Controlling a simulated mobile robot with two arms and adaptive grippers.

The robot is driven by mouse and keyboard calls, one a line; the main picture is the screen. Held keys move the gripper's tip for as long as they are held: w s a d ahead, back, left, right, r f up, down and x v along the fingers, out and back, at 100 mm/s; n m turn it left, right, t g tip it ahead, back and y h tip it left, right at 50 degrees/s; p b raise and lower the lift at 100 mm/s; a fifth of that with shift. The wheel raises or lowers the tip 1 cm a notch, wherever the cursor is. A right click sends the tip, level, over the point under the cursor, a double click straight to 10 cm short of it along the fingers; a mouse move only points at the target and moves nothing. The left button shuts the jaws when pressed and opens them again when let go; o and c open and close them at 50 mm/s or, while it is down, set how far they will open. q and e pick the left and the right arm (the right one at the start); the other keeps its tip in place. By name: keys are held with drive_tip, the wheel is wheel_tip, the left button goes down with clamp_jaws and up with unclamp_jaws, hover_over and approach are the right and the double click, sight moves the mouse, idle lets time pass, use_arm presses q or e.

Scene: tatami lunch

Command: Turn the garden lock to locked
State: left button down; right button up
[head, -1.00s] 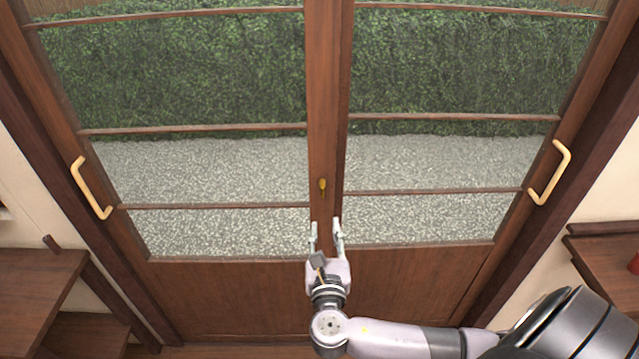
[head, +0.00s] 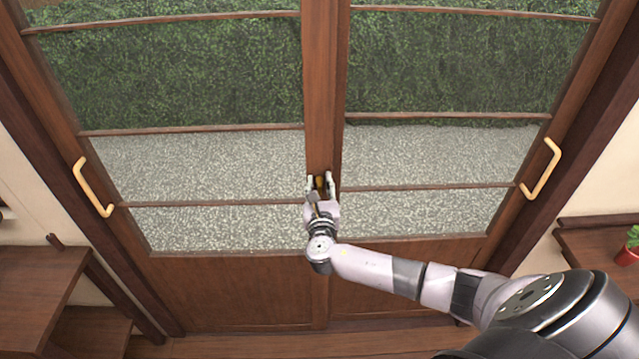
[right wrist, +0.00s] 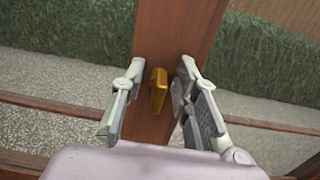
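The garden lock (head: 320,182) is a small golden latch on the central wooden stile of the glazed double doors. In the right wrist view the lock (right wrist: 158,91) stands nearly upright, leaning slightly, against the brown wood. My right gripper (head: 321,184) is at the lock, with one finger on each side of it. In the right wrist view the right gripper (right wrist: 157,95) is open, and gaps show between the lock and both fingers. My left gripper is not in view.
Pale door handles stand at the left (head: 92,188) and right (head: 541,168). Wooden shelves are at the lower left (head: 35,285) and right (head: 590,245); a potted plant (head: 629,247) sits on the right one. Gravel and a hedge lie behind the glass.

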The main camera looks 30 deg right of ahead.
clamp_jaws()
idle(0.3)
idle(0.4)
drive_tip(key=m+b, duration=0.3)
drive_tip(key=shift+s+d+f+m, duration=0.1)
drive_tip(key=shift+f+m, duration=0.2)
drive_tip(key=m+b, duration=0.3)
drive_tip(key=shift+d+m, duration=0.1)
drive_tip(key=shift+m, duration=0.2)
drive_tip(key=m+b, duration=0.2)
drive_tip(key=m, duration=0.1)
drive_tip(key=m+b, duration=0.3)
drive_tip(key=shift+s+d+f, duration=0.15)
drive_tip(key=shift+f, duration=0.05)
drive_tip(key=m+b, duration=0.3)
drive_tip(key=m, duration=0.1)
drive_tip(key=shift+m, duration=0.4)
